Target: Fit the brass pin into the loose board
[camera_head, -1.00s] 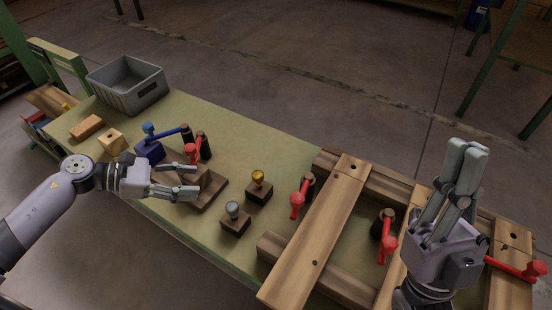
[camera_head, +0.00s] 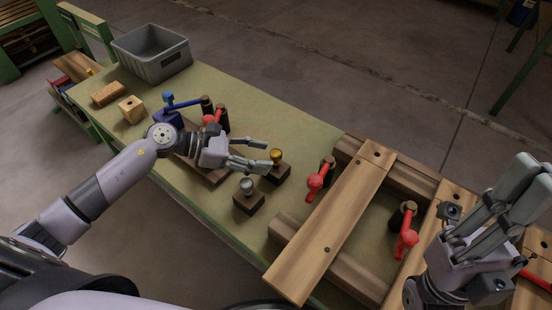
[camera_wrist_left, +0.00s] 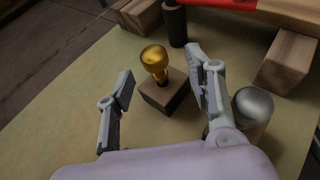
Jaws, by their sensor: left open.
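The brass pin (camera_head: 276,155), with a round gold head, stands upright in a small dark wooden block (camera_head: 277,172). In the left wrist view the pin (camera_wrist_left: 154,60) appears between the spread fingers. My left gripper (camera_head: 268,155) is open, its fingertips close to the pin; I see no clear contact. A pale board (camera_head: 335,215) with dark holes near its ends lies across two wooden rails, apparently the loose board. My right gripper (camera_head: 535,168) points up at the right, above the frame; its finger gap is unclear.
A silver-headed pin (camera_head: 246,184) in its own block stands close beside the brass one. Red clamps (camera_head: 316,180) (camera_head: 405,240) stand by the board. A blue clamp (camera_head: 168,97), wooden blocks and a grey bin (camera_head: 152,60) are at the left. The bench's back middle is clear.

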